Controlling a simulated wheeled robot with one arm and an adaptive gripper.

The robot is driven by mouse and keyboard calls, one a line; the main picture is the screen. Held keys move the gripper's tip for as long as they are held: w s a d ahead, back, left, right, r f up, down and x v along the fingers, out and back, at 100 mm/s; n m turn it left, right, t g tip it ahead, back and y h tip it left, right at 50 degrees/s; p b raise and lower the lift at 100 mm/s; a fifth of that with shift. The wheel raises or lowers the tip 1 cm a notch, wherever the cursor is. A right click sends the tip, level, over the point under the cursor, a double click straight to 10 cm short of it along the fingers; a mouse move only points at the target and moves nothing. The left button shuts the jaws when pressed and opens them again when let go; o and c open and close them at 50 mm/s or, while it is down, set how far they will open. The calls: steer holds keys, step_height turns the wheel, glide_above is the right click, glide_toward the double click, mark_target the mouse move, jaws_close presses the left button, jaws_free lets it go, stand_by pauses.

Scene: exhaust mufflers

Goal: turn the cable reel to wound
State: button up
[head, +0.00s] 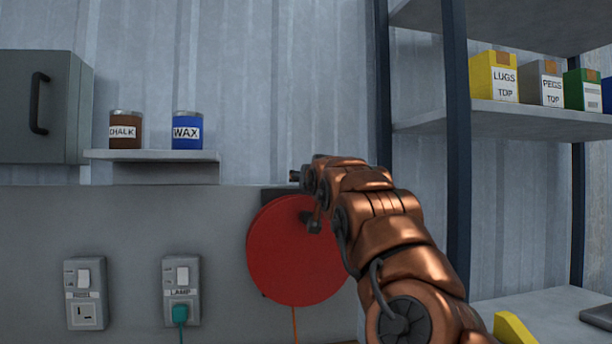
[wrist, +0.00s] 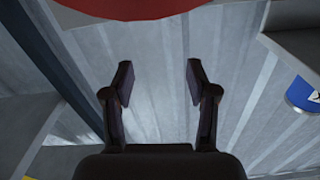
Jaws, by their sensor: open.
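The cable reel (head: 292,260) is a red disc on the grey panel, with an orange cable (head: 294,322) hanging below it. A dark knob or crank shows near its upper right, partly behind my arm. The reel's red edge also shows at the top of the wrist view (wrist: 140,10). My gripper (head: 298,177) is in front of the reel's upper part in the head view. In the wrist view my gripper (wrist: 160,78) is open, with nothing between its fingers. My copper arm hides the reel's right side.
A socket marked REEL (head: 85,293) and a LAMP socket (head: 181,290) with a teal plug sit left of the reel. A small shelf (head: 150,155) holds a CHALK can (head: 125,130) and a WAX can (head: 187,131). A shelving post (head: 458,150) stands right of my arm.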

steer(key=shift+r, duration=0.4)
steer(key=shift+w+a+r, duration=0.1)
steer(key=shift+a, duration=0.25)
stand_by(0.6)
